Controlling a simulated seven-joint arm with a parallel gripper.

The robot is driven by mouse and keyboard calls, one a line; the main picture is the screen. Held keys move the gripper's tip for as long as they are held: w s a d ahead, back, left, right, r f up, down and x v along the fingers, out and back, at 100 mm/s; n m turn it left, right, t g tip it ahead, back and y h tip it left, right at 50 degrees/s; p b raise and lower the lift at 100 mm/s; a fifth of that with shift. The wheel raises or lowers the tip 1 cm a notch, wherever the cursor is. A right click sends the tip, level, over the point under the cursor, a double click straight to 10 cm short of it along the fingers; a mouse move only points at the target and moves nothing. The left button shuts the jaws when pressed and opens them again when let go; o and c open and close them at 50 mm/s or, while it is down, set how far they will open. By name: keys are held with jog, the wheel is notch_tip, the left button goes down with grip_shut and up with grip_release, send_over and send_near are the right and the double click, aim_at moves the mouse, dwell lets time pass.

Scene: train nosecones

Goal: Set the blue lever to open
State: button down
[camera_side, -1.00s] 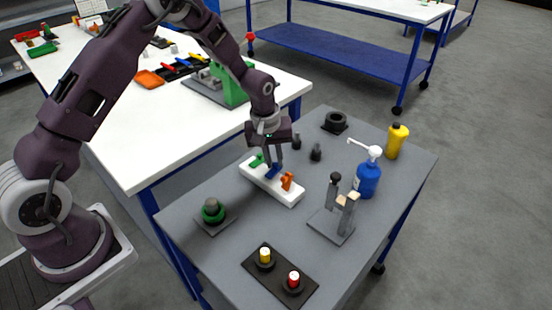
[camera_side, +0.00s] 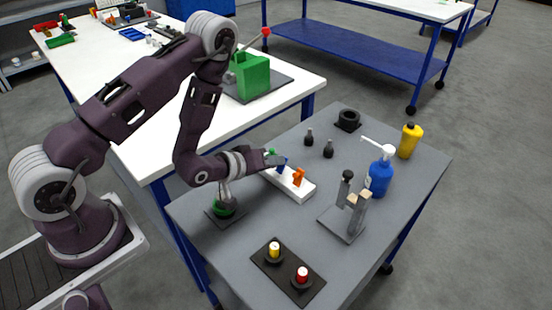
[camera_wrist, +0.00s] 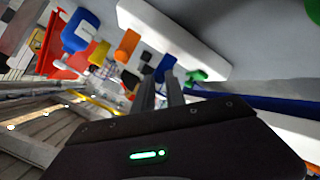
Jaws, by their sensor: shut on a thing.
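A white base (camera_side: 306,191) on the grey table carries three levers in a row: green (camera_side: 271,152), blue (camera_side: 282,166) and orange (camera_side: 298,177). My gripper (camera_side: 277,161) lies low and nearly level, reaching in from the left, with its tip at the blue lever. In the wrist view the fingers (camera_wrist: 160,84) are closed on the blue lever (camera_wrist: 165,66). The orange lever (camera_wrist: 126,46) and green lever (camera_wrist: 197,76) stand on either side, apart from the fingers. The lower part of the blue lever is hard to see.
A green round knob (camera_side: 224,207) sits below my wrist, partly hidden. A grey lever stand (camera_side: 352,210), a blue pump bottle (camera_side: 379,176) and a yellow bottle (camera_side: 409,141) stand to the right.

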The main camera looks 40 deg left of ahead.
jog(key=shift+s+f+t, duration=0.3)
jog(key=shift+s+t, duration=0.15)
jog(key=shift+t, duration=0.45)
jog(key=c, duration=1.4)
grip_release()
jog(key=shift+w+r, duration=0.1)
jog(key=shift+r, duration=0.05)
